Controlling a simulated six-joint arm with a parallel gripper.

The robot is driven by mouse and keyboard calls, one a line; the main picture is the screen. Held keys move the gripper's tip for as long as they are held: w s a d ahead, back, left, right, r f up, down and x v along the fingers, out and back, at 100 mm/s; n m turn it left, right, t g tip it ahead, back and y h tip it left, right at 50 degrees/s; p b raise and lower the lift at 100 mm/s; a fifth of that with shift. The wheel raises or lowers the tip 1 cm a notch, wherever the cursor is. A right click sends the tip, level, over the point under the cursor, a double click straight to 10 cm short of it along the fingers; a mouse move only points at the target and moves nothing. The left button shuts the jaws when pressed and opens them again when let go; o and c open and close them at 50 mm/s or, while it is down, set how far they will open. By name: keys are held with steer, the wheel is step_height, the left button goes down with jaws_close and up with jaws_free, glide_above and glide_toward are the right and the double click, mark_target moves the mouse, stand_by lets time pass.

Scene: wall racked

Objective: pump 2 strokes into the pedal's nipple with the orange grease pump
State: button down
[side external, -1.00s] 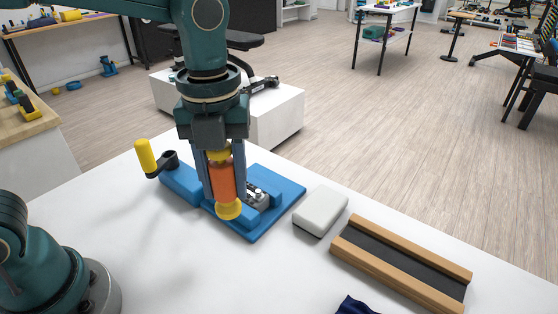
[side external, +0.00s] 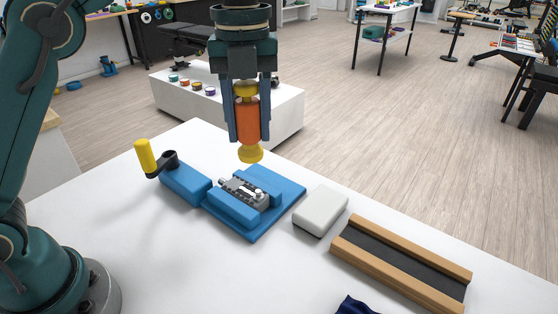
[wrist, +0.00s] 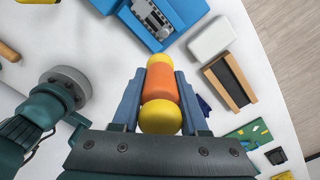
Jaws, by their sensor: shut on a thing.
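My gripper (side external: 248,120) is shut on the orange grease pump (side external: 247,118), which has yellow ends and hangs upright above the blue vise. The pump also shows between my fingers in the wrist view (wrist: 160,82). The pedal (side external: 246,190), dark with metal parts, sits clamped in the blue vise (side external: 240,228) with its yellow-handled crank at the left. In the side view the pump's lower yellow end is apart from the pedal, with a visible gap. A small light round spot on the pedal (side external: 259,195) may be the nipple; it is too small to be sure.
A white block (side external: 320,211) lies right of the vise. A wooden tray with a dark channel (side external: 400,262) lies further right. A dark blue item (side external: 355,306) is at the front edge of the picture.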

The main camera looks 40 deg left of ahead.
steer(key=shift+w+a+f, duration=0.1)
steer(key=shift+w+a, duration=0.3)
steer(key=shift+w, duration=0.45)
steer(key=shift+w+a+f+n, duration=0.3)
steer(key=shift+w+f, duration=0.15)
steer(key=shift+f, duration=3.9)
steer(key=shift+f, duration=0.55)
steer(key=shift+r, duration=0.5)
steer(key=shift+f, duration=0.6)
